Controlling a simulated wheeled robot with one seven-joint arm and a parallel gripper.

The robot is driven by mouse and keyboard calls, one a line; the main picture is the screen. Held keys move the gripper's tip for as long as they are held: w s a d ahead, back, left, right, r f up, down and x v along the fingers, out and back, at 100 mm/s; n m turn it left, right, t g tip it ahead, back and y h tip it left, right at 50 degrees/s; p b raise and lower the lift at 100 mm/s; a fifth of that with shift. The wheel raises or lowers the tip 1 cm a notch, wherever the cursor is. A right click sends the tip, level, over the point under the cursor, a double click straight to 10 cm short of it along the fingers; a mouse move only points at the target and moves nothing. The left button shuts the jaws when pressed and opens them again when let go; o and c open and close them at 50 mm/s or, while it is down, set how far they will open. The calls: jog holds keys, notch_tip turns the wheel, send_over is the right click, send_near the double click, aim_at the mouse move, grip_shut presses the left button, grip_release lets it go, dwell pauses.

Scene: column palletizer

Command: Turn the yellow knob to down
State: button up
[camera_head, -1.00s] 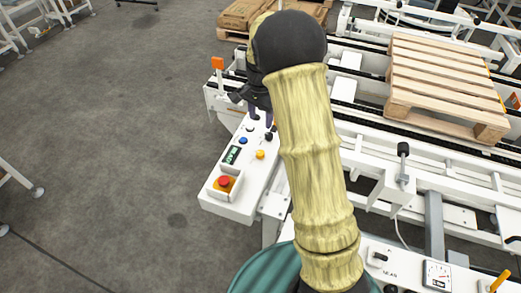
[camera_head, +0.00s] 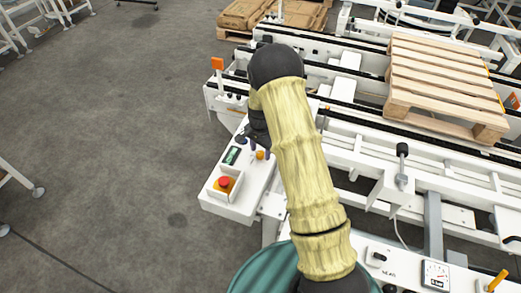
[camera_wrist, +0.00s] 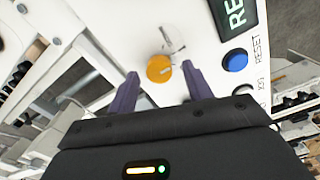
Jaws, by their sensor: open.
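The yellow knob (camera_head: 260,155) sits on the white sloping control panel (camera_head: 233,208), beside my gripper. In the wrist view the knob (camera_wrist: 158,68) is round, with a short pale line on its face. My gripper (camera_wrist: 160,70) is open, with one purple finger on each side of the knob in that picture. Gaps show between the fingers and the knob; I cannot tell whether the tips are level with it. In the head view my gripper (camera_head: 254,146) is over the panel, partly hidden by my arm.
A red emergency button (camera_head: 224,182) on a yellow base and a green display (camera_head: 232,155) are on the panel. A blue button (camera_wrist: 235,60) marked RESET is right of the knob. White conveyor frames and a wooden pallet (camera_head: 445,75) stand right.

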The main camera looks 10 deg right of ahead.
jog(key=shift+f, duration=0.3)
jog(key=c, duration=1)
jog(key=shift+o, duration=0.2)
